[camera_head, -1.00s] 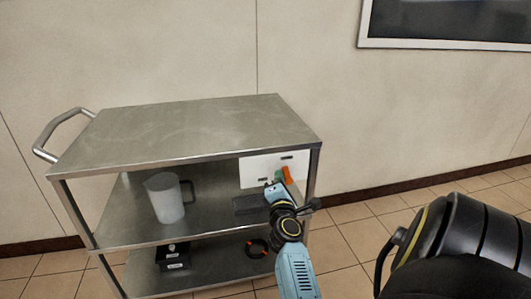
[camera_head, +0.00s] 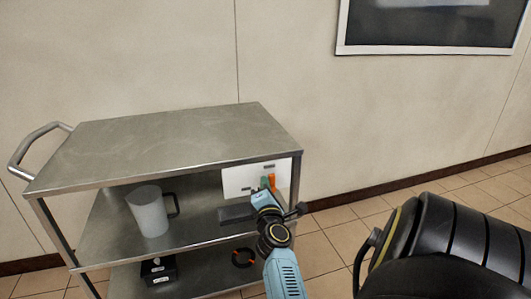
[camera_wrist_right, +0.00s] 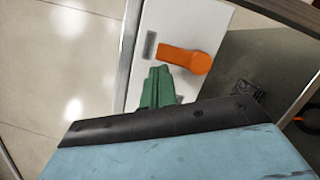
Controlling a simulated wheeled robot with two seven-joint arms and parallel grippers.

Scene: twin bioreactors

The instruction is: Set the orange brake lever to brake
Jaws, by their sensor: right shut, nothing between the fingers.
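The orange brake lever (camera_head: 271,181) is on a white panel (camera_head: 243,178) at the right end of the steel cart, below its top. In the right wrist view the lever (camera_wrist_right: 185,58) lies roughly sideways, its round end at the right and its other end near a grey mark (camera_wrist_right: 150,45). My right gripper (camera_head: 265,184) is at the panel, just left of the lever. Its green fingers (camera_wrist_right: 158,85) are closed together, empty, just below the lever's left end. I cannot tell whether they touch it. My left gripper is not in view.
The steel cart (camera_head: 170,135) has a handle at the left. A white pitcher (camera_head: 148,212) stands on its middle shelf. A black box (camera_head: 158,270) and a dark ring (camera_head: 243,257) are on the lower shelf. Open floor lies right of the cart.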

